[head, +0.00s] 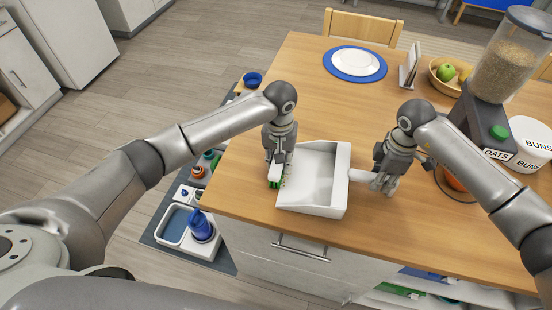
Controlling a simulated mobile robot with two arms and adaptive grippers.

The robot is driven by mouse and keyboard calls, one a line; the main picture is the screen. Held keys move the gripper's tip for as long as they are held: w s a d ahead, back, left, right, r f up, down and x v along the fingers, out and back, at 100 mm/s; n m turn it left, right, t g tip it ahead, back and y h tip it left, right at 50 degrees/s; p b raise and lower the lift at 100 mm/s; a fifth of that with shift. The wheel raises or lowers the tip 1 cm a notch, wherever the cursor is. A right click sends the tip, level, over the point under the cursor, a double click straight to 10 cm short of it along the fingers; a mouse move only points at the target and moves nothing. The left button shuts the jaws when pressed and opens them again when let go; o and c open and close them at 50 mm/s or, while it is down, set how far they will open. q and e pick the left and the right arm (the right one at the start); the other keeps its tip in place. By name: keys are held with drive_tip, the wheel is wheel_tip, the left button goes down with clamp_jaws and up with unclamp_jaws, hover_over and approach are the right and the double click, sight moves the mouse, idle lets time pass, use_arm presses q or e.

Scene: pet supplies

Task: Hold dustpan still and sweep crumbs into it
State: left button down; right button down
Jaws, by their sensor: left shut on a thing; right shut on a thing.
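A white dustpan (337,192) lies on the wooden table near its front edge, its open side to the left and its handle to the right. My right gripper (376,182) is shut on the dustpan's handle. My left gripper (276,162) is shut on a small white brush (275,172) with green bristles. The brush is at the dustpan's open left edge, bristles down; I cannot tell whether they touch the table or the pan. No crumbs can be made out clearly; the brush and gripper hide part of that edge.
On the table (300,82) stand a blue-rimmed plate (355,63), a fruit bowl (443,88), a grain dispenser (497,75) and a white bin (530,140), the latter two close to my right arm. The tabletop behind the dustpan is clear. Pet items lie on the floor mat at left.

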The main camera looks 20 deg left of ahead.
use_arm(q)
drive_tip(key=shift+w+d+r, duration=0.1)
drive_tip(key=shift+w+d, duration=0.05)
drive_tip(key=shift+d, duration=1.05)
drive_tip(key=shift+w+d+r, duration=0.1)
drive_tip(key=shift+d, duration=1.1)
use_arm(e)
drive_tip(key=shift+s+f, duration=0.25)
drive_tip(key=shift+f, duration=0.1)
use_arm(q)
drive_tip(key=shift+s+a+r, duration=0.1)
drive_tip(key=shift+a+r, duration=0.4)
drive_tip(key=shift+r, duration=0.35)
drive_tip(key=shift+a+r, duration=0.5)
drive_tip(key=shift+r, duration=0.3)
drive_tip(key=shift+s+a+r, duration=0.1)
drive_tip(key=shift+a+r, duration=0.4)
drive_tip(key=shift+r, duration=0.35)
drive_tip(key=a+r, duration=0.3)
drive_tip(key=a, duration=0.9)
drive_tip(key=shift+s, duration=0.4)
